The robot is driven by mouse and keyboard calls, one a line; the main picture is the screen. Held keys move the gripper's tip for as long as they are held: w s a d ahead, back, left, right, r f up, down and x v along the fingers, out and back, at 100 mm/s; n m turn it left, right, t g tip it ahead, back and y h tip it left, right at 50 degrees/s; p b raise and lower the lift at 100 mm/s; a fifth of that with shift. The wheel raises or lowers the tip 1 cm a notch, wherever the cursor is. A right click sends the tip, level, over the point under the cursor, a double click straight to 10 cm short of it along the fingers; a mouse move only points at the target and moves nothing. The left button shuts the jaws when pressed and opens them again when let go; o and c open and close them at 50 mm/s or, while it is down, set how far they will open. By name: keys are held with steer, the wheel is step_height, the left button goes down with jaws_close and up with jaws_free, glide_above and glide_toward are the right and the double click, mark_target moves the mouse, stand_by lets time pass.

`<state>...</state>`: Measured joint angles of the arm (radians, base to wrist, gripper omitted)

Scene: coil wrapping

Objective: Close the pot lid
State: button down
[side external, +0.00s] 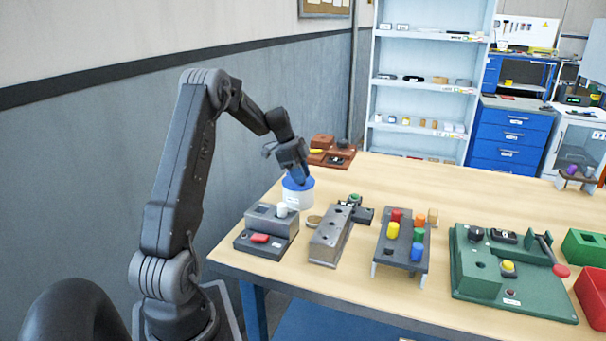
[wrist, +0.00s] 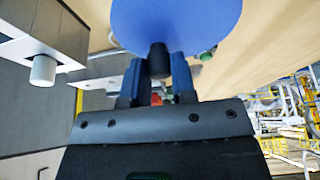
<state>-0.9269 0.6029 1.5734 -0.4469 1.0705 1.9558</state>
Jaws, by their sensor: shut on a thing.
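The white pot (side external: 299,199) stands near the left back edge of the table. Its blue lid (side external: 294,186) is at the pot's top, and I cannot tell whether it is fully seated. My gripper (side external: 299,177) is directly above the lid, pointing down. In the wrist view its two blue fingers (wrist: 158,75) are shut on the knob. The pot's body is mostly hidden behind the lid in the wrist view.
A grey block with a white peg (side external: 281,209) and a red piece stands just in front of the pot. A grey holed block (side external: 330,236) and a rack of coloured cylinders (side external: 402,240) lie to the right. A brown tray (side external: 331,152) is behind. Bare tabletop lies at the back right.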

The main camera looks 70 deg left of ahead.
stand_by(0.4)
steer(key=c, duration=0.9)
jaws_free()
steer(key=shift+c, duration=0.2)
steer(key=v, duration=1.4)
steer(key=d+r+n+y, duration=0.1)
steer(key=d+r+n, duration=0.15)
steer(key=d, duration=1.05)
steer(key=d+r+n+y, duration=0.1)
steer(key=d+r+n, duration=0.15)
steer(key=d, duration=1.05)
steer(key=s+d+f+n+t+y, duration=0.1)
steer(key=s+d+f+n, duration=0.3)
steer(key=s+d, duration=0.9)
steer(key=shift+s+d+f+t, duration=0.4)
steer(key=shift+d+f+t, duration=0.3)
steer(key=shift+d, duration=0.3)
